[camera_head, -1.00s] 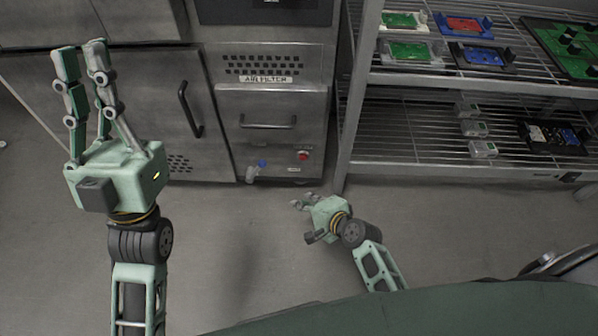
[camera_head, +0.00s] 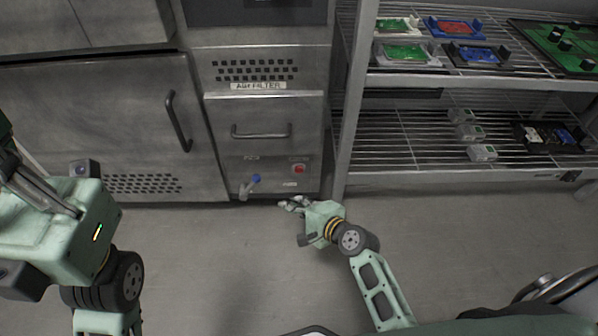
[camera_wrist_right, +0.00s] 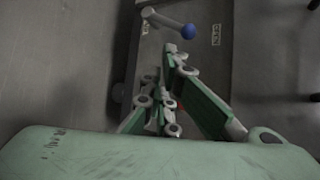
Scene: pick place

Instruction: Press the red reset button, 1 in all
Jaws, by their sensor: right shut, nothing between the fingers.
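The red reset button (camera_head: 299,169) sits on the lower front panel of the steel air filter cabinet (camera_head: 262,108), right of a blue-tipped lever. My right gripper (camera_head: 288,204) is low in front of this panel, below and slightly left of the button in the head view, apparently apart from it. Its fingers are closed together and empty; they also show in the right wrist view (camera_wrist_right: 170,90), where they hide most of the panel behind them. A small reddish patch shows between them there. My left gripper (camera_head: 30,185) is at the left edge, its fingers partly cut off.
The blue-tipped lever (camera_head: 250,185) sticks out left of the button and shows in the wrist view (camera_wrist_right: 188,31). A drawer handle (camera_head: 262,132) is above. A wire shelf (camera_head: 420,180) with several small parts stands to the right. The floor in front is clear.

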